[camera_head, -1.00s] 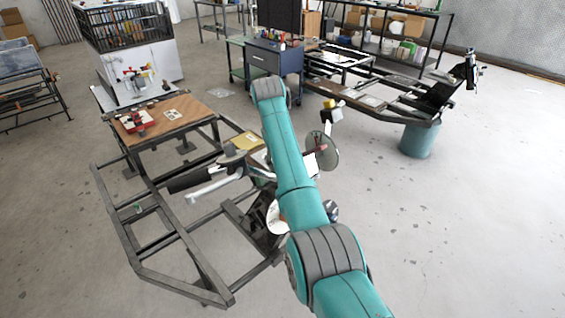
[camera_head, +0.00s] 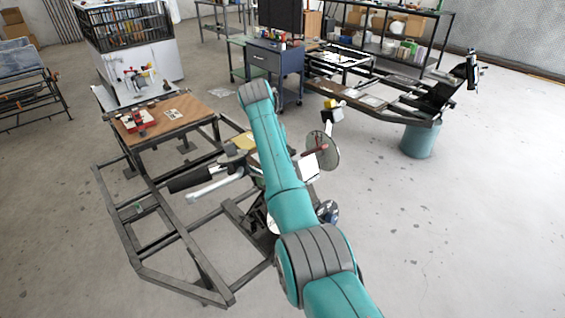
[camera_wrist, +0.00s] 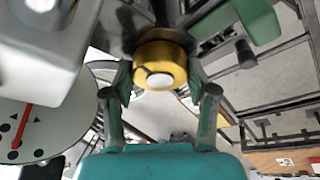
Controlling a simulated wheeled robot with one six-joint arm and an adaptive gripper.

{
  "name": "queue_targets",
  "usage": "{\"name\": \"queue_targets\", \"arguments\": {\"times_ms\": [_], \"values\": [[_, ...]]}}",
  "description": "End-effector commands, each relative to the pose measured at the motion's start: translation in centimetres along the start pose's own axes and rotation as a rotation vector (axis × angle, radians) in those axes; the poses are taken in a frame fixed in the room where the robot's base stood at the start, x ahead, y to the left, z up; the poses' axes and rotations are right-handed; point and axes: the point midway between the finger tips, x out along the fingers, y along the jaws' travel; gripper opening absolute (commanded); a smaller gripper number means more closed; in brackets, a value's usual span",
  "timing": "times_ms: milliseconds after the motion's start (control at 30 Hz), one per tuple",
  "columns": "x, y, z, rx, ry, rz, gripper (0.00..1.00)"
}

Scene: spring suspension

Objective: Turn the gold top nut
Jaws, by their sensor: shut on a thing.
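The gold top nut (camera_wrist: 161,57) is a round gold ring with a pale round centre, in the upper middle of the wrist view, under a dark plate. My gripper (camera_wrist: 158,74) has one green finger on each side of it and is shut on it. The fingertips are partly lost against the dark parts around the nut. In the head view my own arm covers the gripper, and I cannot make out the nut there.
A pale dial (camera_wrist: 38,130) with a red needle stands close on the left, below a grey-white block (camera_wrist: 45,45). A green part (camera_wrist: 247,20) is at upper right. In the head view a dark metal frame (camera_head: 130,245) surrounds the work area; open floor lies right.

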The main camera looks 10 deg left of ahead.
Motion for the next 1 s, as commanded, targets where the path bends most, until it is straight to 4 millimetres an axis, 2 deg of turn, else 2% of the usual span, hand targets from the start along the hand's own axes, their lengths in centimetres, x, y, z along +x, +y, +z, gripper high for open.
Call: {"name": "queue_targets", "arguments": {"times_ms": [33,100,567,767,1000], "values": [[0.1,0.0,0.0,0.0,0.0,0.0,0.65],[0.1,0.0,0.0,-0.001,0.0,0.0,0.82],[-0.6,0.0,0.0,-0.001,0.001,-0.001,0.82],[-2.9,0.0,-0.1,-0.002,0.003,-0.001,0.82],[-6.5,0.0,0.0,-0.002,0.001,-0.001,0.82]]}}
